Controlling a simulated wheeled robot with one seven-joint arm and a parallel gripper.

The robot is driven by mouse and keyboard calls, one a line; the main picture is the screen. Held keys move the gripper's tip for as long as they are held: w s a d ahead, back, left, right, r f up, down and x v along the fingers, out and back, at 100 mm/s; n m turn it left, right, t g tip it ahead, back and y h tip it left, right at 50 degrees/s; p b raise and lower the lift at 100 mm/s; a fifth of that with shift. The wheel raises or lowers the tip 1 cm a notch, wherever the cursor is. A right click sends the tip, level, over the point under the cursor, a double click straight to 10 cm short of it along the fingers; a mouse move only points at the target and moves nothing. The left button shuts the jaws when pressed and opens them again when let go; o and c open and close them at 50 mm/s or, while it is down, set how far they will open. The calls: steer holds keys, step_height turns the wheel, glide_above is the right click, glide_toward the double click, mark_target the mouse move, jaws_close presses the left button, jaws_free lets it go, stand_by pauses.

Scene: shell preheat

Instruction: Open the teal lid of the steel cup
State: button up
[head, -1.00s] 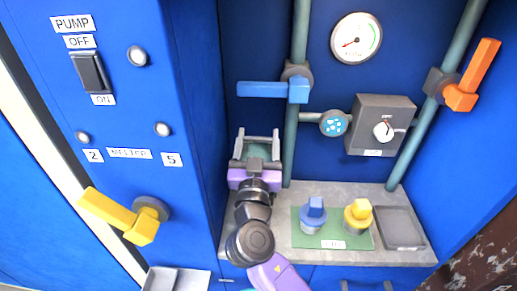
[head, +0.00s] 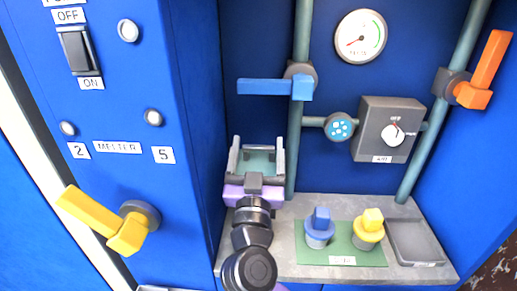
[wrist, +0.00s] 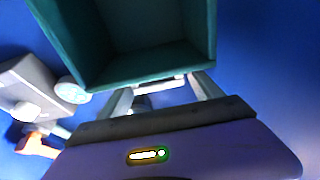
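A teal hollow box-shaped thing (wrist: 140,60) fills the top middle of the wrist view, its open side toward the camera. Teal also shows between the fingers in the head view (head: 258,161). I cannot tell whether this is the lid. My gripper (head: 256,146) is in front of the blue back wall, above the shelf's left end. Its two fingers are wide apart, one on each side of the teal. Their tips are hidden behind the teal thing in the wrist view. I see no clear contact. I cannot make out a steel cup.
Grey pieces with a blue top (head: 320,228) and a yellow top (head: 369,229) stand on a green mat (head: 341,256). A grey tray (head: 414,243) lies right of them. A blue lever (head: 273,87) is above my gripper; a yellow lever (head: 104,219) sticks out at left.

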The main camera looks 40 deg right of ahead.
steer(key=shift+o, duration=0.5)
steer(key=shift+d, duration=0.1)
steer(key=shift+s+f, duration=0.15)
steer(key=b+v, duration=0.1)
steer(key=v, duration=0.6)
steer(key=shift+s+a+b, duration=0.15)
steer(key=shift+a+b, duration=0.15)
